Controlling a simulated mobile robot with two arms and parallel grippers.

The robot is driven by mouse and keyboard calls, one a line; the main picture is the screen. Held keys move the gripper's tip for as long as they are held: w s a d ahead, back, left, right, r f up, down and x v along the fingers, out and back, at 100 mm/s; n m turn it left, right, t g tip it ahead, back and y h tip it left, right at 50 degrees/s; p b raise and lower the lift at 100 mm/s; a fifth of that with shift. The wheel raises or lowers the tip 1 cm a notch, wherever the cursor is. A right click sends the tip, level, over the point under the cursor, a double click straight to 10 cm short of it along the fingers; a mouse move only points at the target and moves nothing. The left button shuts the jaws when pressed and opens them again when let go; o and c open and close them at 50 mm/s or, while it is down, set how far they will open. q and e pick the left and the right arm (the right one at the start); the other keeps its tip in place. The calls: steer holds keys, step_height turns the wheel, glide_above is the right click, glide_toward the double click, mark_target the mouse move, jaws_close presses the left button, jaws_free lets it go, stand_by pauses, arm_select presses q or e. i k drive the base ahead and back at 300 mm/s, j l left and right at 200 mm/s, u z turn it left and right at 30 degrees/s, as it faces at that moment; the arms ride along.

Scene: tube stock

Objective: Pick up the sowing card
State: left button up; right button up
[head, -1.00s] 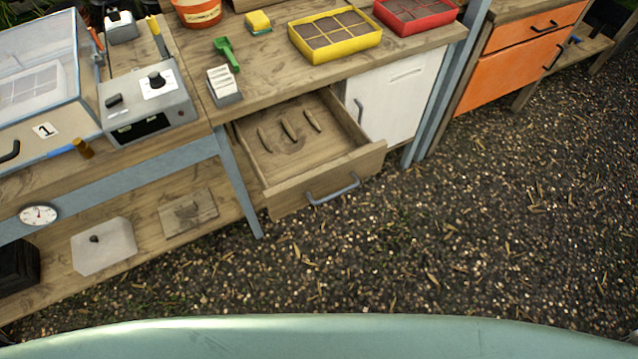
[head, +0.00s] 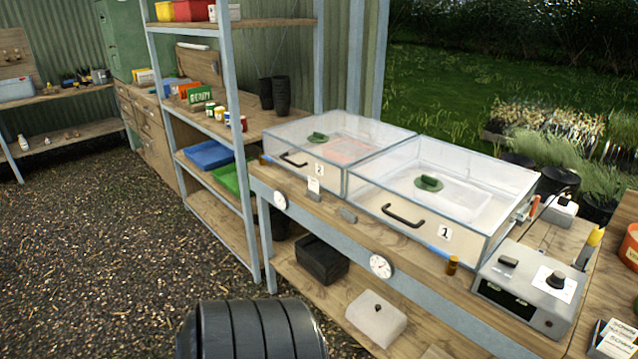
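White printed slips (head: 618,338) stand in a holder at the lower right, partly cut off by the picture edge. I cannot tell for certain which of these is the sowing card. Neither of my grippers is in view.
Propagator 1 (head: 445,190), with a clear lid, stands beside propagator 2. A grey control box (head: 530,285) is to its right. A shelf rack (head: 255,200) stands left of the bench. The gravel floor (head: 100,260) at left is open.

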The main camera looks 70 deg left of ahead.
mark_target(313, 185)
steer(key=u, duration=2.35)
